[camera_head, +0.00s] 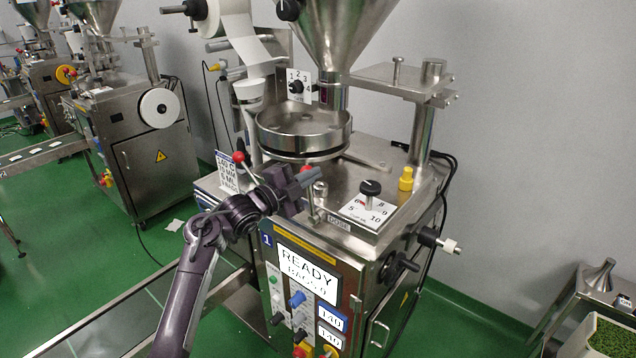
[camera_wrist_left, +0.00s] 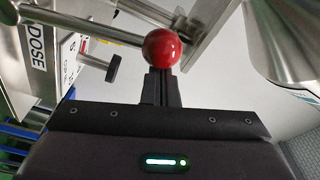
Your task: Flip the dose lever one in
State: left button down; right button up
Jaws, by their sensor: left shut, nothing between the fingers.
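The dose lever is a metal rod with a red ball knob (camera_wrist_left: 163,47). In the left wrist view the rod runs from the knob to the left, near a plate marked DOSE (camera_wrist_left: 40,35). In the head view a bit of red knob (camera_head: 306,168) shows behind my left gripper (camera_head: 312,177), which partly hides the lever. A DOSE label (camera_head: 339,223) is on the machine's front edge. My left gripper is shut and empty. Its fingertips (camera_wrist_left: 161,84) are right at the knob in the wrist view; I cannot tell if they touch. My right gripper is not in view.
The machine's front panel (camera_head: 301,262) reads READY, BAGS 0. A second red-knobbed lever (camera_head: 238,157) stands left of my gripper. A dial plate (camera_head: 368,212), a yellow fitting (camera_head: 406,178) and a round metal pan (camera_head: 303,130) with a hopper above surround the work area.

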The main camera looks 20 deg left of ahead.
pick_arm(q)
jog(key=w+a+f+n+t+y+b, duration=0.1)
jog(key=w+a+f+n+b, duration=0.2)
jog(key=a+n, duration=0.6)
jog(key=shift+w+a+f+b, duration=0.2)
jog(key=shift+a+f+b, duration=0.05)
jog(key=shift+b, duration=0.45)
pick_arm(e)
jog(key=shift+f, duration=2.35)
pick_arm(q)
jog(key=shift+f, duration=0.1)
notch_tip(320, 180, up, 4)
jog(key=d+p, duration=0.2)
jog(key=p, duration=0.1)
jog(key=b+v, duration=0.4)
jog(key=v, duration=0.6)
jog(key=shift+f+t+b, duration=0.25)
jog(key=shift+t+b, duration=0.05)
jog(key=shift+b, duration=0.05)
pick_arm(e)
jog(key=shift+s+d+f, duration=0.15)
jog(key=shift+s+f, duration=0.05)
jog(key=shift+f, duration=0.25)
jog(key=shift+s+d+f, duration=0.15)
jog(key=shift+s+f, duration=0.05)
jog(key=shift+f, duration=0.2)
pick_arm(q)
jog(key=shift+w, duration=0.1)
